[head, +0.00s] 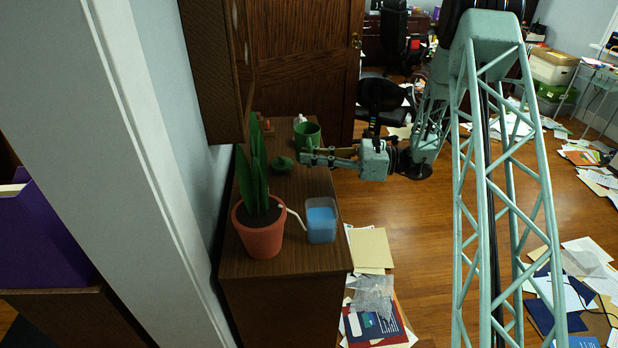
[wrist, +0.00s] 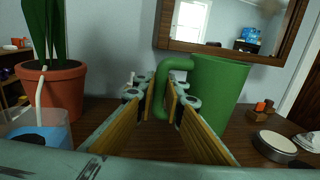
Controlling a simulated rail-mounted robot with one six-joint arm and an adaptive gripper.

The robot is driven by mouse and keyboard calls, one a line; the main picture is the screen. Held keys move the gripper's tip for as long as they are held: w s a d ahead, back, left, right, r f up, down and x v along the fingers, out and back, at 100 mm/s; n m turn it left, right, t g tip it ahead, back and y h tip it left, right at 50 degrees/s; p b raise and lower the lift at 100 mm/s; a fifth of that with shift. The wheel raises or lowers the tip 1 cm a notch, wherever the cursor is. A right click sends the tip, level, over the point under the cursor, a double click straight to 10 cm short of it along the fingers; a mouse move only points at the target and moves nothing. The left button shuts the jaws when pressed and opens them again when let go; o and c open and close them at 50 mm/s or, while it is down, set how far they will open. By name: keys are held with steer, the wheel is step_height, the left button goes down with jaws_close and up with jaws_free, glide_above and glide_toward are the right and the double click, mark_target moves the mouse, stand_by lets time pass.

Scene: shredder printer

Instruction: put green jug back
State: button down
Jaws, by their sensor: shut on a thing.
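The green jug (head: 307,134) is over the far part of the dark wooden cabinet top. It appears upright. In the wrist view the jug (wrist: 218,92) fills the space right of centre, with its curved handle (wrist: 161,90) on its left side. My gripper (head: 306,158) reaches in from the right in the head view. In the wrist view its yellow-padded fingers (wrist: 160,105) are shut on the handle. Whether the jug's base touches the top is not clear.
On the cabinet top (head: 285,260), a potted plant (head: 262,232) and a clear container of blue liquid (head: 321,220) stand near the front. A round tin (wrist: 275,145) sits right of the jug. A mirror (wrist: 235,25) hangs behind.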

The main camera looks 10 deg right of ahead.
mark_target(309, 166)
steer(key=shift+f+b, duration=0.35)
steer(key=shift+f, duration=1.7)
steer(key=shift+f+b, duration=0.45)
steer(key=shift+f, duration=1.4)
steer(key=shift+f, duration=0.15)
steer(key=c, duration=2.7)
jaws_free()
steer(key=shift+p+v, duration=1.1)
steer(key=shift+v, duration=4.9)
steer(key=shift+a, duration=0.1)
